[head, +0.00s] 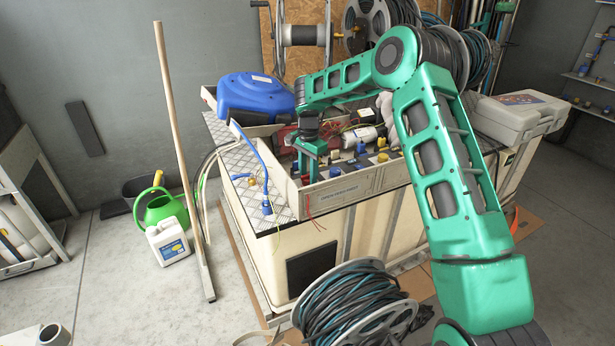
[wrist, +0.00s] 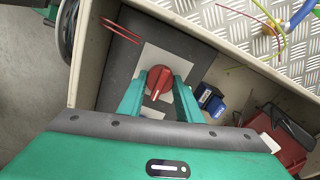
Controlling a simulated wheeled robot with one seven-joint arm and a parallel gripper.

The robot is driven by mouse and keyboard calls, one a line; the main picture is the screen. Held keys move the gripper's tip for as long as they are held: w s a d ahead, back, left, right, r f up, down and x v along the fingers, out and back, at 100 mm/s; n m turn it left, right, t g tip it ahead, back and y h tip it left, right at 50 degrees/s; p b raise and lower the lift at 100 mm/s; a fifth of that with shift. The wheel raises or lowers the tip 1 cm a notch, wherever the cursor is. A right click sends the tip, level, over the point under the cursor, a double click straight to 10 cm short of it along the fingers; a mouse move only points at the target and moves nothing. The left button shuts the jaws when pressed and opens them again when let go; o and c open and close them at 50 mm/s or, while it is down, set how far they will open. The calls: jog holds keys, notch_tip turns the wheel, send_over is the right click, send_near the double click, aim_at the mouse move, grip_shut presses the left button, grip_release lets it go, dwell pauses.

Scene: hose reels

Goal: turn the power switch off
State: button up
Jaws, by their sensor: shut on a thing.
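The power switch is a red rotary knob (wrist: 158,82) on a pale square plate (wrist: 176,62), set on a dark panel in the wrist view. My gripper (wrist: 158,92) has its two green fingers on either side of the knob and is shut on it. The knob's raised grip runs roughly up and down in the wrist view, leaning slightly. In the head view my gripper (head: 308,174) reaches down into the left end of an open-topped box (head: 345,187) on the bench.
Blue and dark parts (wrist: 212,100) lie beside the panel in the box. A blue hose reel (head: 255,93) sits behind my gripper. Red wires (wrist: 122,30) stick out near the panel. A wound hose reel (head: 355,300) stands in front of the bench.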

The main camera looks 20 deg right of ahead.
jog(key=shift+w+r+n, duration=0.1)
jog(key=shift+w+n, duration=0.05)
jog(key=shift+n, duration=0.15)
jog(key=n, duration=0.9)
jog(key=shift+w+a+r, duration=0.1)
jog(key=n, duration=0.4)
jog(key=shift+n, duration=2.1)
jog(key=o, duration=1)
jog(key=shift+o, duration=0.2)
